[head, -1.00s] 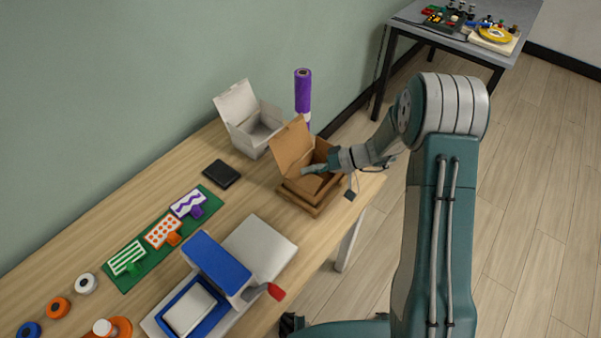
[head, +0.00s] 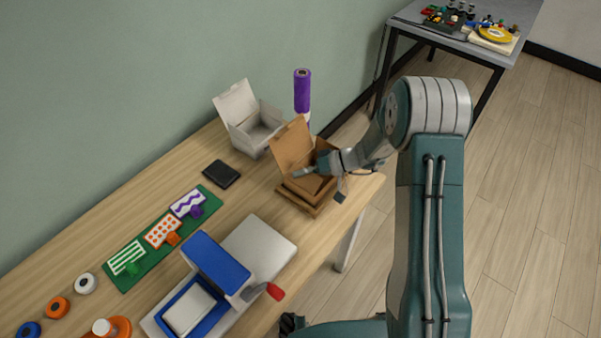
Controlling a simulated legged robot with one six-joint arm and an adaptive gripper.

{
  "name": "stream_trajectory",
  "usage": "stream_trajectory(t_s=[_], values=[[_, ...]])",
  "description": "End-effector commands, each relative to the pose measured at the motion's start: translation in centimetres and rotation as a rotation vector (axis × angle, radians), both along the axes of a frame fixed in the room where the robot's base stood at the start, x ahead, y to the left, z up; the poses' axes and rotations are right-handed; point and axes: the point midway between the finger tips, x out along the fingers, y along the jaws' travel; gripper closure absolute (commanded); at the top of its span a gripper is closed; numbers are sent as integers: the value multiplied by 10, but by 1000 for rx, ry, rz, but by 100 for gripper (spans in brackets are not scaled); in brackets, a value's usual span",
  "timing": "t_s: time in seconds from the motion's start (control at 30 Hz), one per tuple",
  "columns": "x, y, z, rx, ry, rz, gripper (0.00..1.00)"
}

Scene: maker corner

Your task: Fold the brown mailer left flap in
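The brown mailer (head: 293,146) stands at the far right end of the wooden table, its large lid raised and leaning back to the left. My gripper (head: 298,174) reaches in from the right, low over the mailer's opening, with its tip near the left side of the box. The arm and gripper cover much of the mailer's inside and right side. The left flap cannot be made out clearly. I cannot tell whether the gripper touches the cardboard or whether its fingers are apart.
A white open box (head: 248,128) and an upright purple roll (head: 302,92) stand behind the mailer. A black wallet-like item (head: 221,174), a green stamp mat (head: 128,277) and a blue-and-white press (head: 218,262) lie nearer. Bare tabletop lies left of the mailer.

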Motion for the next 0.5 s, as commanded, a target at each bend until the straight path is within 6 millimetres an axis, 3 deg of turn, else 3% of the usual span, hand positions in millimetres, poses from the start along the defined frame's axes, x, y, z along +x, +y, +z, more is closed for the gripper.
stream_trajectory(t_s=[0.4, 0.5], values=[[1, -1, -4, 56, 78, 0, 100], [1, -1, -4, 56, 78, 0, 62]])
